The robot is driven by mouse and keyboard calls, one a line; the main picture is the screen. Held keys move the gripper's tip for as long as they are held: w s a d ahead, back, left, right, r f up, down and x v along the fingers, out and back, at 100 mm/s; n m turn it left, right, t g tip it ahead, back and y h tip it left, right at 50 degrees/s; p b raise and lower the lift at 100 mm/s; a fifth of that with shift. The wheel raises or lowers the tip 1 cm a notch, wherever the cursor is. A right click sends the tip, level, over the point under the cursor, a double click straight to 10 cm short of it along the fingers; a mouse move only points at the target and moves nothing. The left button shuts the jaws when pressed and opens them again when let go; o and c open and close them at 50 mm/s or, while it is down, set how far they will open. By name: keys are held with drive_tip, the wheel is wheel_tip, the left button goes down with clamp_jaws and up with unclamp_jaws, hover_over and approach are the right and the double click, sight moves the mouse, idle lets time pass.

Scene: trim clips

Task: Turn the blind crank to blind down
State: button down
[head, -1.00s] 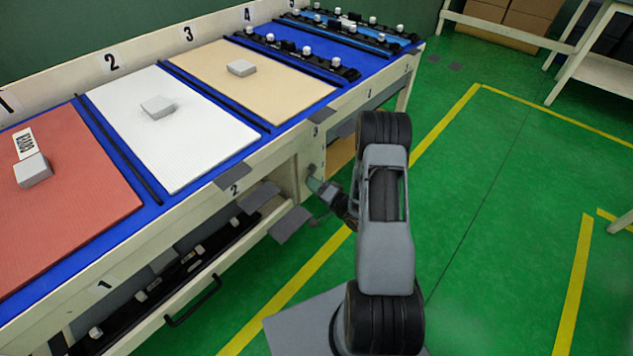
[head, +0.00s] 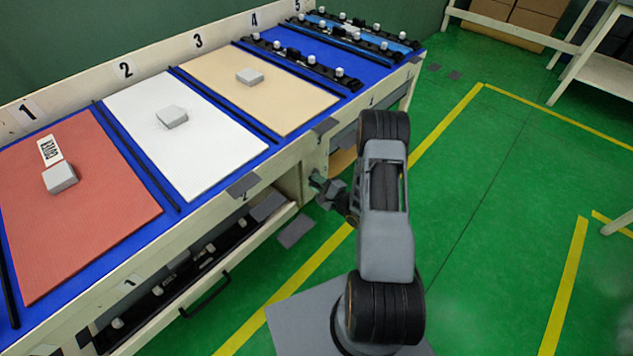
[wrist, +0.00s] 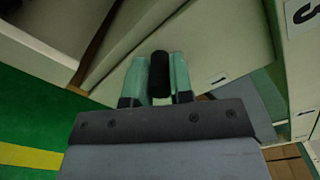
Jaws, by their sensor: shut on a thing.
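In the wrist view my gripper (wrist: 159,92) has its two green fingers closed on a black cylindrical knob, which I take to be the crank handle (wrist: 159,68). The rest of the crank is hidden. In the head view my gripper (head: 318,181) is at the bench's front side, near the leg between the drawer and the right-hand opening. The fingers and the handle are too small there to make out. No blind is clearly recognisable in either view.
The bench holds a red panel (head: 95,235), a white panel (head: 205,150) and a tan panel (head: 285,108), each with a grey block. Black rails with white knobs lie at the far end. An open drawer (head: 255,262) sticks out at lower left.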

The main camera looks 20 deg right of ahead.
drive_tip(key=m, duration=0.1)
drive_tip(key=r+m+p, duration=0.1)
drive_tip(key=m, duration=0.1)
drive_tip(key=d+m+p, duration=0.1)
drive_tip(key=shift+w+r+m, duration=0.25)
drive_tip(key=shift+r+m, duration=0.05)
drive_tip(key=shift+r, duration=0.1)
drive_tip(key=shift+w+d+r+m+p, duration=0.1)
drive_tip(key=shift+d+m+p, duration=0.15)
drive_tip(key=shift+m, duration=0.45)
drive_tip(key=shift+w+d+r+m+p, duration=0.15)
drive_tip(key=shift+m+p, duration=0.2)
drive_tip(key=shift+m, duration=0.35)
drive_tip(key=shift+d+r+m+p, duration=0.1)
drive_tip(key=shift+d+m+p, duration=0.15)
drive_tip(key=shift+m, duration=0.45)
drive_tip(key=c, duration=1)
unclamp_jaws()
drive_tip(key=v, duration=1.3)
drive_tip(key=shift+s+d+p, duration=0.15)
drive_tip(key=shift+s+p, duration=0.2)
drive_tip(key=shift+p, duration=0.05)
